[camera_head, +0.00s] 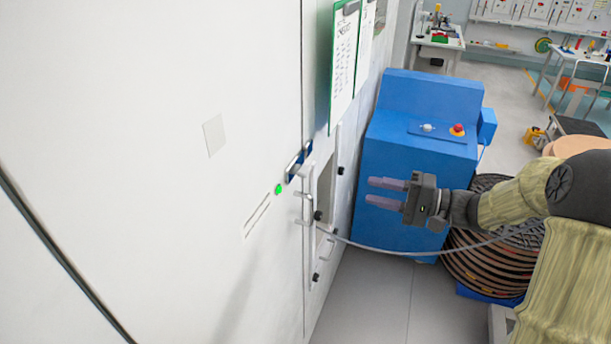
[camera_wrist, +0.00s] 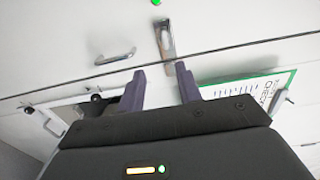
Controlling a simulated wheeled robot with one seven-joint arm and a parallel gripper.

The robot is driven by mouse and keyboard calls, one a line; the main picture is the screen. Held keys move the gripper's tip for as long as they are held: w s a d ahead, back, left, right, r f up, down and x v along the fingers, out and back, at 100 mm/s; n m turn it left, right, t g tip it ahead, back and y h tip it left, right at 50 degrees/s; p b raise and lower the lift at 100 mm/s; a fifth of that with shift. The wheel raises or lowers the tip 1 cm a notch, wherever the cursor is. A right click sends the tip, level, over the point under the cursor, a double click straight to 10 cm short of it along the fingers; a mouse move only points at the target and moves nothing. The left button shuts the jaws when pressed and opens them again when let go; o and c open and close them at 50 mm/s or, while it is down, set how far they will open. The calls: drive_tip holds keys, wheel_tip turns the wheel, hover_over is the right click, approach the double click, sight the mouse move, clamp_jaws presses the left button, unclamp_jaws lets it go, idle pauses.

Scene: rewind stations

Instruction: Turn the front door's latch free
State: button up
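The front door (camera_head: 150,120) is a large white panel on the left in the head view, and it looks closed. Its latch (camera_head: 298,161) is a small metal and blue piece by the panel's edge seam, slanted in the head view. In the wrist view the latch (camera_wrist: 166,38) lies ahead, roughly between the fingers. A metal pull handle (camera_head: 306,208) is below it in the head view. My gripper (camera_head: 370,191) is open and empty, its two purple-grey fingers pointing at the door with a gap before the latch. The wrist view shows both fingertips (camera_wrist: 160,68) apart.
A green light (camera_head: 278,189) glows beside the latch. A clipboard (camera_head: 343,60) hangs on the adjoining panel. A blue cabinet (camera_head: 415,150) with a red button stands behind my gripper. A grey cable (camera_head: 380,250) runs below it, near a ribbed reel (camera_head: 490,260). Floor is clear below.

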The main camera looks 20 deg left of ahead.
drive_tip(key=shift+w+r, duration=0.2)
drive_tip(key=shift+r, duration=0.05)
drive_tip(key=shift+a, duration=0.1)
drive_tip(key=p, duration=0.7)
approach(305, 169)
drive_tip(key=a, duration=0.9)
drive_tip(key=shift+w+a+f, duration=0.2)
drive_tip(key=shift+w+f, duration=0.15)
drive_tip(key=shift+f, duration=0.05)
drive_tip(key=shift+a+f, duration=0.1)
drive_tip(key=shift+a, duration=0.2)
drive_tip(key=c, duration=0.7)
